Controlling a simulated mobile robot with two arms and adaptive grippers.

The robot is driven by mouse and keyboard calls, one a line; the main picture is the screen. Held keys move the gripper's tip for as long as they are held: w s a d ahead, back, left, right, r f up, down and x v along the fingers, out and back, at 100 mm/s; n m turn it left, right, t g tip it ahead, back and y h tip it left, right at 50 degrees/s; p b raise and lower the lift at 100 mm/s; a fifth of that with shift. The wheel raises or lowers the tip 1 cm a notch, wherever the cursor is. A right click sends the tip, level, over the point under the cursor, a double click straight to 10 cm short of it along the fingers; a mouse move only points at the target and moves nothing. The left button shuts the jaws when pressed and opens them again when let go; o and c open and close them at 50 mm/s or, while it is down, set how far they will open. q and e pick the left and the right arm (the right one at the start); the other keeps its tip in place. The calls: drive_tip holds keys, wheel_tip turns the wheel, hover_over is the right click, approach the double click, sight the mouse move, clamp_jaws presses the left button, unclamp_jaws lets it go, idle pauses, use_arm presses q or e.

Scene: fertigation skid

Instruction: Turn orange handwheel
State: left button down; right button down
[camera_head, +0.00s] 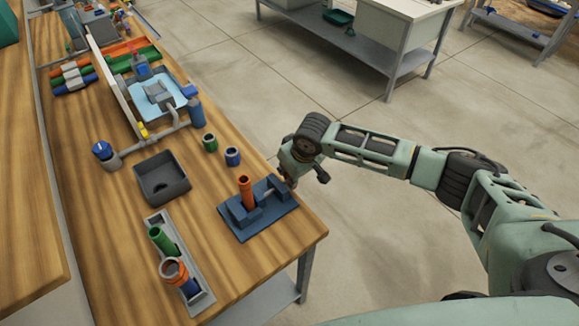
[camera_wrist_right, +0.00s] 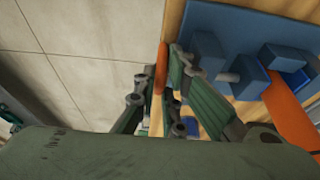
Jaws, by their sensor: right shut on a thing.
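The orange handwheel (camera_wrist_right: 161,82) shows in the right wrist view only as a thin orange edge between the fingertips. A short grey shaft (camera_wrist_right: 230,77) points toward it from a blue block. My right gripper (camera_wrist_right: 158,92) is shut on the handwheel's rim. In the head view my right gripper (camera_head: 288,181) is at the table's right edge, beside the blue fixture (camera_head: 240,234), and it hides the wheel. An orange cylinder (camera_head: 245,190) stands upright in the fixture. My left gripper is out of view.
A grey rack (camera_head: 203,303) with green and orange-topped cylinders and an empty dark bin (camera_head: 163,178) are left of the fixture. Green and blue cups (camera_head: 232,157) stand behind it. Open floor (camera_head: 370,225) lies right of the table.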

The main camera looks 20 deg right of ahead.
drive_tip(key=shift+s+d+f+t+y, duration=0.1)
drive_tip(key=shift+s+t+y, duration=0.3)
drive_tip(key=shift+t, duration=0.4)
drive_tip(key=shift+s+f+t+y+b, duration=0.15)
drive_tip(key=shift+f+t+y+b, duration=0.15)
drive_tip(key=shift+t, duration=0.6)
drive_tip(key=t+b, duration=0.2)
drive_tip(key=b, duration=0.1)
drive_tip(key=shift+s+d+f+t+y, duration=0.2)
drive_tip(key=shift+s+t+y, duration=0.1)
drive_tip(key=shift+y, duration=0.1)
drive_tip(key=shift+r+t+y+b, duration=0.15)
drive_tip(key=shift+t+y+b, duration=0.15)
drive_tip(key=shift+t+b, duration=0.45)
drive_tip(key=c, duration=2.1)
unclamp_jaws()
